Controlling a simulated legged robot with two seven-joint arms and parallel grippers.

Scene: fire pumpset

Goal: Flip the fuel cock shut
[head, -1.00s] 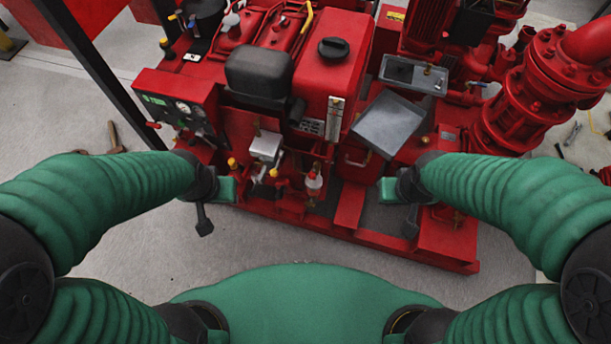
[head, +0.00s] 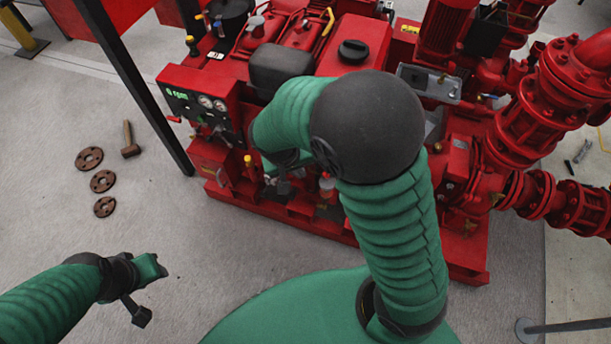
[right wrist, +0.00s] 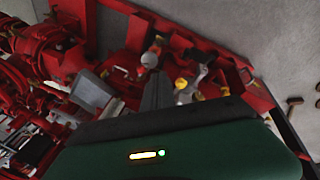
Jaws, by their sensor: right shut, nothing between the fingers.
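The red pumpset engine (head: 352,58) stands ahead of me. On its near side, low down, a small red and white bowl fitting (head: 327,183) shows beside my right arm. In the right wrist view its pale round bowl (right wrist: 149,60) and a silver fitting with a yellow part (right wrist: 182,86) are near the dark fingers. I cannot tell for certain which part is the fuel cock. My right gripper (head: 284,187) is shut and empty in front of this area; it also shows in the right wrist view (right wrist: 158,88). Contact cannot be judged. My left gripper (head: 139,314) hangs over bare floor, away from the engine.
My right arm hides much of the engine's near side. A control panel (head: 198,105) with gauges is at its left, beside a dark post (head: 140,90). Several brown flanges (head: 102,181) and a mallet (head: 130,140) lie on the floor. Red pipework (head: 535,115) stands at right.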

